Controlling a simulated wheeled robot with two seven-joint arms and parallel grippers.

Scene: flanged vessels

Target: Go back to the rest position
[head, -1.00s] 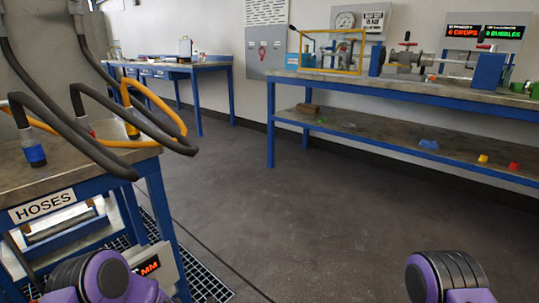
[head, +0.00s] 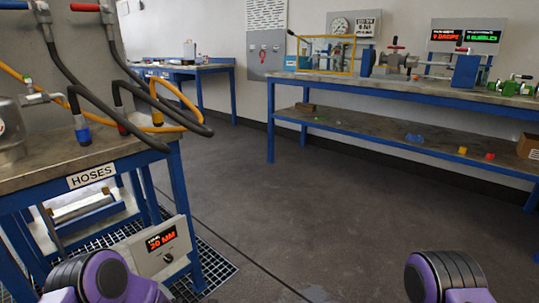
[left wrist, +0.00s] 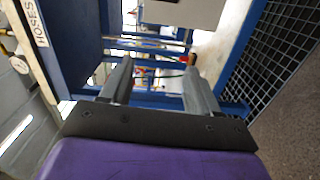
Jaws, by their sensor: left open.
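My left gripper (left wrist: 152,80) shows in the left wrist view with its two grey fingers apart and nothing between them. Beyond the fingers are the blue frame and lower bars of the hose table. In the head view only purple and black links of my two arms show at the bottom left and bottom right. Both grippers are out of the head view, and my right gripper is not seen at all.
The hose table (head: 130,150) stands close on the left, with black and orange hoses (head: 175,100) overhanging its edge. A box reading 20 MM (head: 160,250) is by its legs. A long blue workbench (head: 400,88) runs along the back right. The floor (head: 290,200) between is clear.

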